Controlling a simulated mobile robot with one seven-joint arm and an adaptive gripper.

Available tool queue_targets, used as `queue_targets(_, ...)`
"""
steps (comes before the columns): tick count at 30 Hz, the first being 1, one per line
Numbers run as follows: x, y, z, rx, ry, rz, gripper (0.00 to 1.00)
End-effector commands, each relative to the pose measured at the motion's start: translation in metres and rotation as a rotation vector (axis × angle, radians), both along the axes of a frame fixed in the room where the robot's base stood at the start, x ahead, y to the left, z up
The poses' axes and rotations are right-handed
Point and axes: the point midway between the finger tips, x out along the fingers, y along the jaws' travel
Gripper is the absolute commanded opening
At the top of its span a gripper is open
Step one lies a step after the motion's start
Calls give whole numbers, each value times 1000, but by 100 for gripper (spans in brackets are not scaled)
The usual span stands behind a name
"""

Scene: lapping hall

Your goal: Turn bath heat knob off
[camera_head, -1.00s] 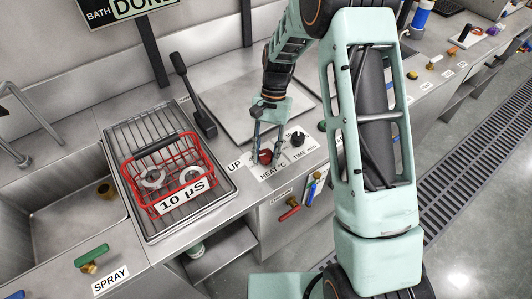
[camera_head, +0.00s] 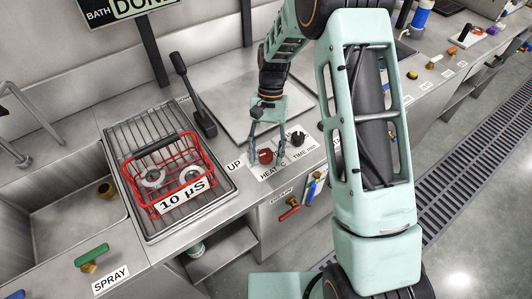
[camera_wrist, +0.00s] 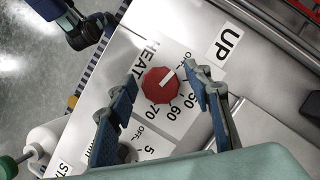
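The red bath heat knob (camera_wrist: 159,96) sits on a panel marked HEAT, with OFF, 50, 60 and 70 around it. Its white pointer line points to the upper right in the wrist view, roughly toward the OFF mark. The knob also shows in the head view (camera_head: 265,157). My gripper (camera_wrist: 163,72) is open, with one blue finger on each side of the knob and visible gaps between fingers and knob. In the head view my gripper (camera_head: 266,152) hangs over the knob.
A black knob (camera_head: 298,139) marked TIME stands just right of the heat knob. A black lever (camera_head: 197,100) and a red wire basket (camera_head: 168,172) on a rack are to the left. Red and blue valve handles (camera_head: 291,212) are below the front edge.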

Motion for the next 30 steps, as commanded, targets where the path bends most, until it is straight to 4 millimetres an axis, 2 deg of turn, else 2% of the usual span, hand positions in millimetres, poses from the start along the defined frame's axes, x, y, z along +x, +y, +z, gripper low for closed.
queue_targets(8,1,0,1,0,-1,-1,47)
queue_targets(11,4,0,9,1,-3,-2,47)
queue_targets(24,37,-6,88,0,-3,0,47)
queue_targets(30,44,-8,108,0,0,0,47)
